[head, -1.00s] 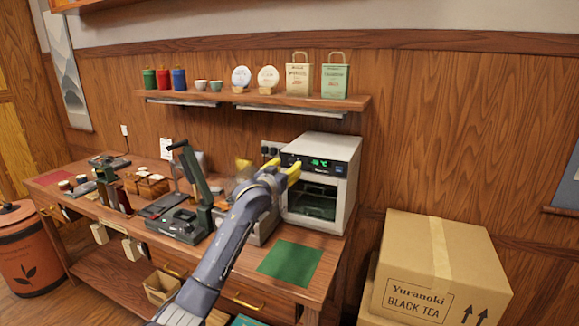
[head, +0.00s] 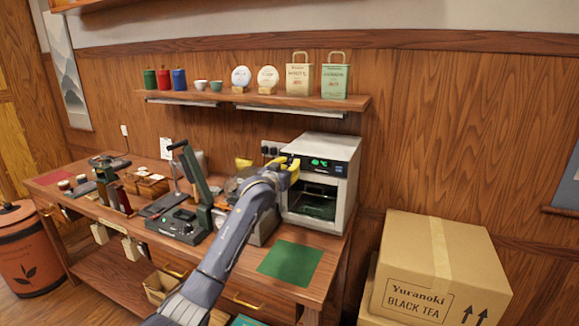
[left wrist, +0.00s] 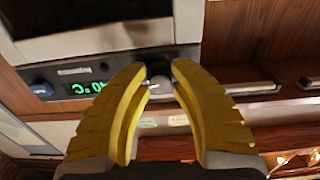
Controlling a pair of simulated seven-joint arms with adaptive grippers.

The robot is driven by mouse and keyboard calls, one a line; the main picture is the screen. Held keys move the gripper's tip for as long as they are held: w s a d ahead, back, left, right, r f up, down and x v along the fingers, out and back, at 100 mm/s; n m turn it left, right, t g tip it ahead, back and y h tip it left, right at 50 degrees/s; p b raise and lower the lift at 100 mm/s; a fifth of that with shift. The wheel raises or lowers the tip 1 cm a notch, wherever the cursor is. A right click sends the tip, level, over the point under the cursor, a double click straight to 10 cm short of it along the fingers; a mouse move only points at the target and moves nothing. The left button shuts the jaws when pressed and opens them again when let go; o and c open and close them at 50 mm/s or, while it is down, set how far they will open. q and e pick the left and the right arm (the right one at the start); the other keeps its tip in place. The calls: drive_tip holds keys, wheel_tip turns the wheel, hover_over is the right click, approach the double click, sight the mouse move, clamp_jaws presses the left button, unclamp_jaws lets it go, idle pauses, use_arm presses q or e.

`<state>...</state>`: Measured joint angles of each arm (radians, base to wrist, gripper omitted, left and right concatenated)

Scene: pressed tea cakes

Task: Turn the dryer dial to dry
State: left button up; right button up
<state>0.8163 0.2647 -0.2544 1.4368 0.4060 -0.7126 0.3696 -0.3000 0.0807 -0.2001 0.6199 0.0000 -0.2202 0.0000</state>
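The dryer (head: 318,180) is a pale box with a dark front panel and a lit green display (head: 320,163). In the left wrist view the panel appears upside down, with the display (left wrist: 88,88) left of my fingers. A dark round dial (left wrist: 158,72) shows between the fingertips; in the head view it is hidden behind my gripper. My left gripper (head: 272,166) has yellow fingers at the left end of the panel. In the left wrist view the gripper (left wrist: 160,70) is open, its tips either side of the dial; contact cannot be told. My right gripper is not in view.
A blue control (left wrist: 41,89) is at the panel's other end. A green mat (head: 290,262) lies before the dryer. A dark lever press (head: 190,205) stands left of my arm. A shelf (head: 250,98) with bags and tins hangs above. A cardboard box (head: 435,265) stands right.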

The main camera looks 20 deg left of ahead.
use_arm(q)
clamp_jaws()
drive_tip(key=shift+f, duration=0.15)
idle(0.4)
drive_tip(key=shift+m, duration=0.5)
drive_tip(key=m, duration=0.3)
drive_tip(key=shift+a, duration=0.1)
drive_tip(key=shift+f+m, duration=0.1)
drive_tip(key=shift+m, duration=1.7)
